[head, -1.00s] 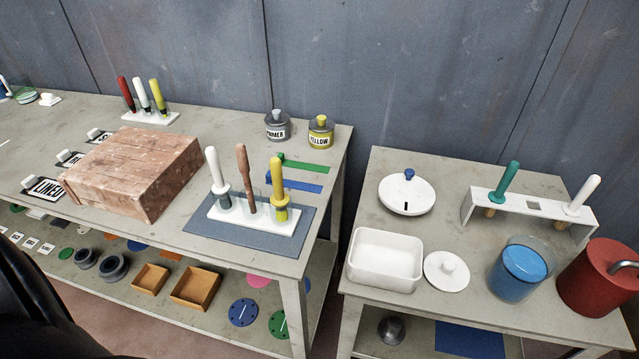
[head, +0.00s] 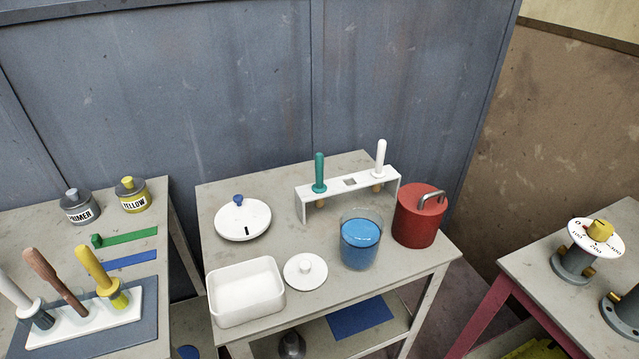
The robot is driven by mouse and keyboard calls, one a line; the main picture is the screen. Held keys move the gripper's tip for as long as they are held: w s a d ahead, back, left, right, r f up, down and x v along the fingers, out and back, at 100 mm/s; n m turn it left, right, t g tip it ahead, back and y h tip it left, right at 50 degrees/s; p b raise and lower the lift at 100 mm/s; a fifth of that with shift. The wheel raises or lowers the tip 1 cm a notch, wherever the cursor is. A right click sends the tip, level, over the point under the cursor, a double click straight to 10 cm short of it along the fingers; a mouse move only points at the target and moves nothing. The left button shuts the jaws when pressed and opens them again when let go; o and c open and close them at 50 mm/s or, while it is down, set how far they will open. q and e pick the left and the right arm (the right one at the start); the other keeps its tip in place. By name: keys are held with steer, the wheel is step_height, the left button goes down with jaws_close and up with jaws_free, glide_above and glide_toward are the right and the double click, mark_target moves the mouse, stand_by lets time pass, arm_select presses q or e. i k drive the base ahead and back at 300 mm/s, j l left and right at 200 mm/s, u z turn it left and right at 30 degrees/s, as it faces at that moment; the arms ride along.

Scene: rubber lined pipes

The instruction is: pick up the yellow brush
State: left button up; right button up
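The yellow brush (head: 95,268) stands in the right-hand place of a white holder (head: 133,307) on the left table. Its handle leans slightly to the left, with a yellow collar low down. A brown-handled brush (head: 50,276) and a white-handled brush (head: 18,295) stand to its left in the same holder. The holder rests on a grey mat (head: 148,336). Neither of my grippers is in the head view.
Primer (head: 77,206) and yellow (head: 132,195) pots stand behind the brushes. A narrow gap separates the left table from the middle table (head: 345,297), which carries a white tub (head: 246,291), a blue-filled beaker (head: 360,240) and a red can (head: 419,216). A gauge (head: 590,240) stands on the right table.

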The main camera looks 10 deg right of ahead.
mark_target(108, 286)
steer(key=u, duration=1.3)
steer(key=k+j+z, duration=0.1)
steer(key=z, duration=1.7)
steer(key=u, duration=1.7)
